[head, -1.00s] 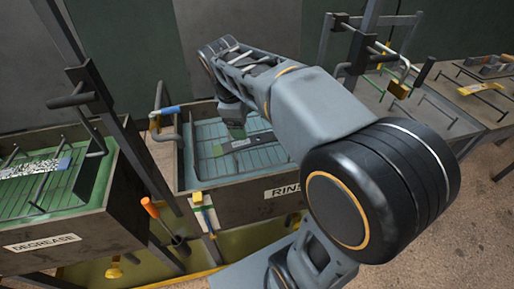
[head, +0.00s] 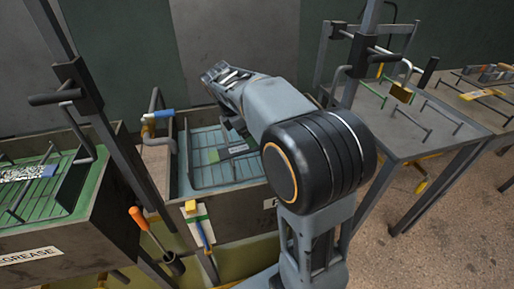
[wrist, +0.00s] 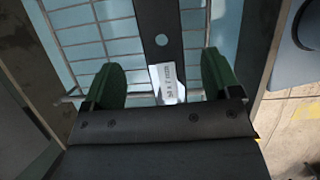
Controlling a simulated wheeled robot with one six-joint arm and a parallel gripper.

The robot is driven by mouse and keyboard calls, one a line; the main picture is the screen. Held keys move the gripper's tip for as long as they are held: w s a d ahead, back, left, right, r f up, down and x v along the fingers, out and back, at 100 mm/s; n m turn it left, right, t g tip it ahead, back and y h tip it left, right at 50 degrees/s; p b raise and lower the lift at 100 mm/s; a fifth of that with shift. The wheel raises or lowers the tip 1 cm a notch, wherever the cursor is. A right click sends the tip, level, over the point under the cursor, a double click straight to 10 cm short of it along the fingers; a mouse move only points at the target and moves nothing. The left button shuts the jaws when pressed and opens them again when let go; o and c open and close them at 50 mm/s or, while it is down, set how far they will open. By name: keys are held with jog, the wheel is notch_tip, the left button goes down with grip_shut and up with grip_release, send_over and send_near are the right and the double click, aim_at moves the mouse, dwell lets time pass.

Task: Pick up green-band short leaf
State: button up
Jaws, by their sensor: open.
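A dark flat leaf (head: 232,152) lies on the wire rack in the rinse tank in the head view, with a small green patch near its left end. In the wrist view a dark bar with a hole, which looks like this leaf (wrist: 160,20), runs down the middle and carries a white printed tag (wrist: 167,84). My gripper (wrist: 160,80) is open, with one green finger on each side of the bar. I see no grip on it, and the gap in height is unclear. In the head view my arm mostly hides the gripper.
The rinse tank (head: 178,165) has raised walls around the rack. A degrease tank (head: 60,235) with a green rack stands at left, beside a dark upright post. At right are a table with rods (head: 410,145) and another table with several grey pieces (head: 495,72).

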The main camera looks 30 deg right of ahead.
jog(key=shift+b+x, duration=0.7)
jog(key=shift+x, duration=1.95)
jog(key=shift+s, duration=0.1)
jog(key=shift+a, duration=0.1)
jog(key=c, duration=1.2)
jog(key=shift+r, duration=0.1)
jog(key=shift+c, duration=0.4)
jog(key=shift+r, duration=0.1)
